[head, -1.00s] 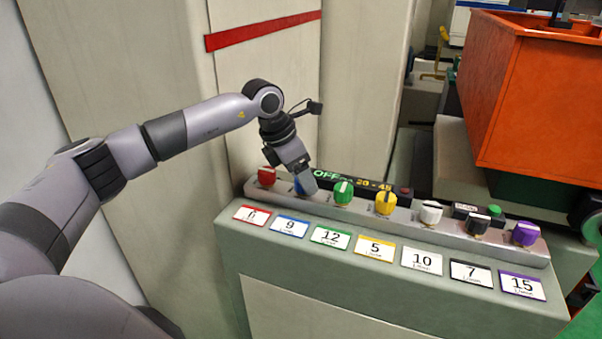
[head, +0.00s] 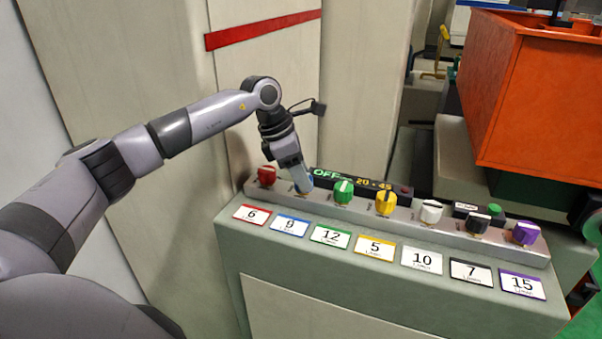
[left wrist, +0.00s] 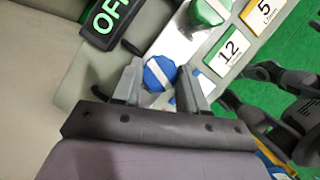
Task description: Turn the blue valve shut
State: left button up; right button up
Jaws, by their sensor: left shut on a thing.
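The blue valve (head: 304,183) is a round knob with a pale bar across its top. It is second from the left in the row on the metal rail, partly hidden by my left gripper in the head view. My left gripper (head: 297,185) points down onto it and is shut on it. In the left wrist view, the blue valve (left wrist: 159,73) sits between the two fingers of the left gripper (left wrist: 158,84). Its pale bar runs at a slant in that view.
The red valve (head: 267,175) and the green valve (head: 343,191) stand close on either side. Yellow, white, black and purple valves follow to the right. Behind the rail is a dark display (head: 340,180) reading OFF. Numbered cards (head: 331,237) lie in front. An orange bin (head: 535,95) stands back right.

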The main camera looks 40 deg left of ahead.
pick_arm(q)
jog(key=m+g, duration=0.1)
jog(key=m, duration=0.2)
jog(key=shift+w+m+h, duration=0.15)
jog(key=shift+m+h, duration=0.15)
jog(key=shift+h, duration=0.1)
jog(key=m+g, duration=0.1)
jog(key=m, duration=0.2)
jog(key=shift+w+m+g, duration=0.1)
jog(key=shift+m+g, duration=0.2)
jog(key=m+g, duration=0.1)
jog(key=m, duration=0.2)
jog(key=shift+w+r+m, duration=0.1)
jog(key=shift+m, duration=0.2)
jog(key=shift+m+g, duration=0.8)
jog(key=shift+m, duration=1)
jog(key=o, duration=1.1)
jog(key=shift+c, duration=0.2)
